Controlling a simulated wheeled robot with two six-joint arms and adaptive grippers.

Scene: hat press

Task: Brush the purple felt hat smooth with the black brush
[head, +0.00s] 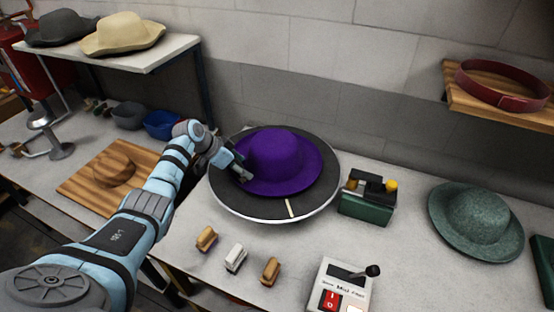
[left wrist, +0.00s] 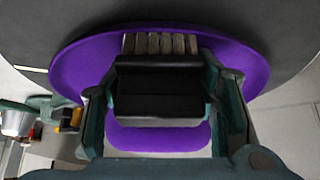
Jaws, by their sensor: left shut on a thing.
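The purple felt hat (head: 283,158) lies brim down on a round dark disc with a pale rim (head: 230,205); its brim also shows in the left wrist view (left wrist: 75,70). My left gripper (head: 242,173) is over the hat's left brim, beside the crown. It is shut on the black brush (left wrist: 160,92), whose pale bristles (left wrist: 160,43) show at the top in the left wrist view. The brush is mostly hidden in the head view. I cannot tell whether the bristles touch the felt. My right gripper is not in view.
Three small brushes (head: 235,258) stand in front of the disc. A green box with yellow knobs (head: 367,205) is right of it, then a green hat (head: 476,222). A switch box (head: 340,288) is at the front. A wooden board (head: 85,190) lies left, behind my arm.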

